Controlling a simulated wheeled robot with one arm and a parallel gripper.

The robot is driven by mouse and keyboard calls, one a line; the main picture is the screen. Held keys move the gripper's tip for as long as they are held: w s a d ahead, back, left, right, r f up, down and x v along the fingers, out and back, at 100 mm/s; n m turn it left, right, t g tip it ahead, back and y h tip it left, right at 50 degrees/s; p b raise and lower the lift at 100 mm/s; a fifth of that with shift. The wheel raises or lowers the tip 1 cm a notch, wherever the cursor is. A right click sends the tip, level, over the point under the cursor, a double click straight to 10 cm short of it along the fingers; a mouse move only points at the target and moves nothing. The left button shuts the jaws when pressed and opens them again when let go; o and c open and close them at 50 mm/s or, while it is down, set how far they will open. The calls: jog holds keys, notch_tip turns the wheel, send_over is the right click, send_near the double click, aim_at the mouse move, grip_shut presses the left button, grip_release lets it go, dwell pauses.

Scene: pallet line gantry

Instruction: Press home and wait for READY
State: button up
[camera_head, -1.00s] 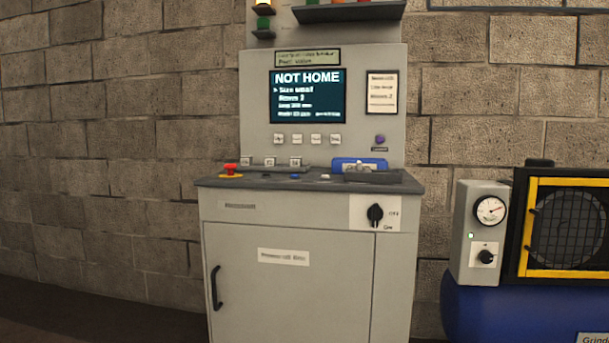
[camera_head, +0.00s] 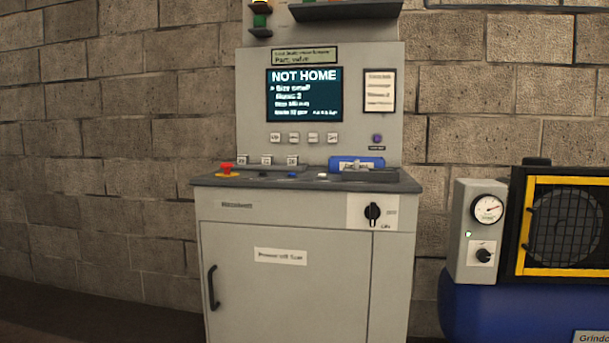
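The control cabinet (camera_head: 285,290) stands ahead against the block wall. Its screen (camera_head: 304,95) reads NOT HOME, with smaller lines below. Four small buttons (camera_head: 304,138) sit in a row under the screen; their labels are too small to read. A purple button (camera_head: 377,139) is to their right. The sloped desk holds small blue (camera_head: 292,174) and white (camera_head: 322,175) buttons and a red emergency stop (camera_head: 227,168) on a yellow base. A black rotary switch (camera_head: 372,214) is on the cabinet front. No button is legibly marked home. My gripper is not in view.
A blue object (camera_head: 357,163) lies at the desk's right back. A compressor with a blue tank (camera_head: 520,315), gauge (camera_head: 488,209) and yellow-framed grille (camera_head: 567,228) stands to the right. A shelf (camera_head: 345,10) juts out above the screen. The wall left of the cabinet is bare.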

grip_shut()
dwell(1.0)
